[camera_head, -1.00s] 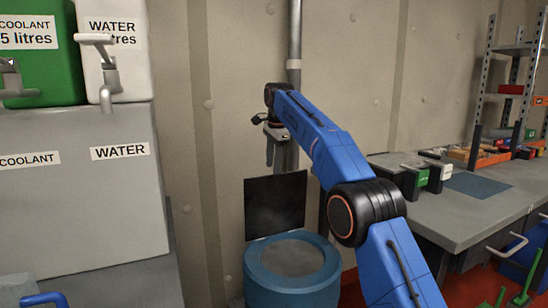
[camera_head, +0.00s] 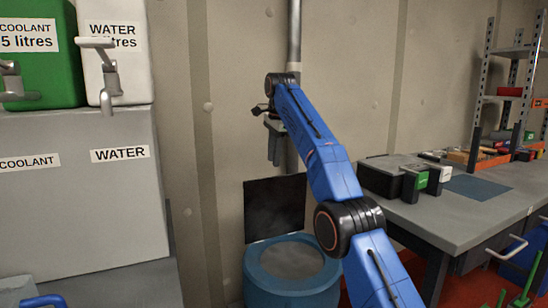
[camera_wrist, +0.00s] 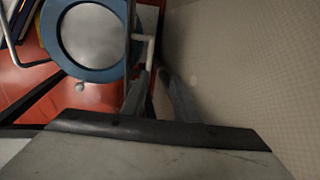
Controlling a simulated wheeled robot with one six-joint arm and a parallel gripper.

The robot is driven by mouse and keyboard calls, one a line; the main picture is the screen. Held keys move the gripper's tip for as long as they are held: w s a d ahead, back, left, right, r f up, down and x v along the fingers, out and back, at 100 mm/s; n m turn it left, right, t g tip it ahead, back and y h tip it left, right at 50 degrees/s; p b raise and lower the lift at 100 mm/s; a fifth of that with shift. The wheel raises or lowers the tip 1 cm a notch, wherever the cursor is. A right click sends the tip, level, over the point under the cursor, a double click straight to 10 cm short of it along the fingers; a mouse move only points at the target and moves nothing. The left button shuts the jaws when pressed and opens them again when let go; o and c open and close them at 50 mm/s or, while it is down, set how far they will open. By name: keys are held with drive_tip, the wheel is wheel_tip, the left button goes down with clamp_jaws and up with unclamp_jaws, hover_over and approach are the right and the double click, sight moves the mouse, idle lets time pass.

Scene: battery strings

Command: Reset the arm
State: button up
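My blue arm (camera_head: 320,170) is raised in the head view, reaching up and left from the lower right. My gripper (camera_head: 273,160) hangs at its far end, pointing down, in front of the wall and above the blue drum (camera_head: 258,275). In the wrist view, the two grey fingers of my gripper (camera_wrist: 158,85) stand apart with a gap between them. Nothing shows between them, so it is open and empty.
The drum's dark raised lid (camera_head: 275,208) is below my gripper. A vertical pipe (camera_head: 294,40) runs close behind the arm. Water and coolant containers (camera_head: 115,45) stand on a grey cabinet (camera_head: 80,200) at left. A workbench (camera_head: 450,220) with green-labelled items (camera_head: 421,180) is at right.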

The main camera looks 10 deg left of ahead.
drive_tip(key=shift+r, duration=0.1)
drive_tip(key=s+d+r+n, duration=0.1)
drive_tip(key=s+d+r, duration=0.25)
drive_tip(key=d, duration=0.35)
drive_tip(key=s+d+r+n, duration=0.2)
drive_tip(key=d+r, duration=0.2)
drive_tip(key=d, duration=0.4)
drive_tip(key=s+d+f+n+t, duration=0.1)
drive_tip(key=s+d+n+t, duration=0.15)
drive_tip(key=s+d, duration=1.2)
drive_tip(key=s+d+f+n, duration=0.1)
drive_tip(key=s+d+f, duration=0.45)
drive_tip(key=s, duration=0.35)
drive_tip(key=s+d+f+n, duration=0.2)
drive_tip(key=s+d+f, duration=0.35)
drive_tip(key=s, duration=0.35)
drive_tip(key=s+d+f+n, duration=0.1)
drive_tip(key=s+d+f, duration=0.1)
drive_tip(key=s+f, duration=0.6)
drive_tip(key=s+d+f+n+h, duration=0.1)
drive_tip(key=s+d+f, duration=0.1)
drive_tip(key=s+f, duration=0.7)
wheel_tip(320, 180, down, 2)
drive_tip(key=shift+s+d+n, duration=0.25)
drive_tip(key=shift+d+n, duration=0.1)
drive_tip(key=shift+d, duration=0.05)
drive_tip(key=shift+a+t, duration=0.1)
drive_tip(key=shift+t, duration=0.15)
